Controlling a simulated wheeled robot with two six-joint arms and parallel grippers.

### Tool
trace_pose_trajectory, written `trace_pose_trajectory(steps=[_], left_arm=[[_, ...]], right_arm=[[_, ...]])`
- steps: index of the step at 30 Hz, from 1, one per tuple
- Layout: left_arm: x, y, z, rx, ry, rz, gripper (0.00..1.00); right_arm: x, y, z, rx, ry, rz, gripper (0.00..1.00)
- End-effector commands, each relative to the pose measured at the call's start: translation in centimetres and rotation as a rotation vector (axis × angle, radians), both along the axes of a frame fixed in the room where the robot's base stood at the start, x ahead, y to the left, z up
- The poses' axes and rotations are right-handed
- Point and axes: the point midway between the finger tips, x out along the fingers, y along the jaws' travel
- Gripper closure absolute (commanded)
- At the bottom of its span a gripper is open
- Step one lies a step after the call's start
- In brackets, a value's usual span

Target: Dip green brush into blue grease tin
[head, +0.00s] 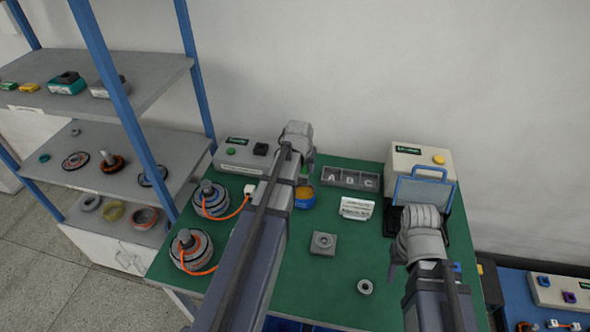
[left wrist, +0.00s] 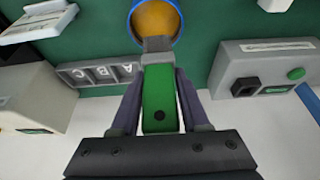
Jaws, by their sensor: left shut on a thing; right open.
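My left gripper (left wrist: 158,100) is shut on the green brush (left wrist: 159,92), with the green handle between its fingers. The brush's grey end (left wrist: 157,44) reaches the near rim of the blue grease tin (left wrist: 134,24) in the left wrist view and overlaps its opening. Whether it touches the orange-yellow grease (left wrist: 156,20) I cannot tell. In the head view the blue tin (head: 304,200) stands on the green table beside my left arm, and a bit of the green brush (head: 309,168) shows above it. My right gripper (head: 393,268) is open over the table's right side.
A grey control box (head: 240,152) stands behind left; two motors with orange cables (head: 211,200) sit at left. A grey square block (head: 323,243) and ring (head: 365,287) lie in front.

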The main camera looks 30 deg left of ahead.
Motion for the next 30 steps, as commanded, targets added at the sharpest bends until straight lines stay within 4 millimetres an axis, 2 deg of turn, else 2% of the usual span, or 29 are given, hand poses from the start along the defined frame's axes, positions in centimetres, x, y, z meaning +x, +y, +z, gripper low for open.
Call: trace_pose_trajectory(steps=[11,24,30], left_arm=[[0.3,-0.3,-0.4,0.001,0.0,0.001,0.99],[0.2,-0.3,-3.8,0.001,0.0,0.001,0.99],[0.2,-0.3,-4.3,0.001,0.0,0.001,0.99]], right_arm=[[0.0,0.0,-0.4,0.0,0.0,0.0,0.5],[0.0,0.0,-3.8,0.0,0.0,0.0,0.5],[0.0,0.0,-4.3,0.0,0.0,0.0,0.5]])
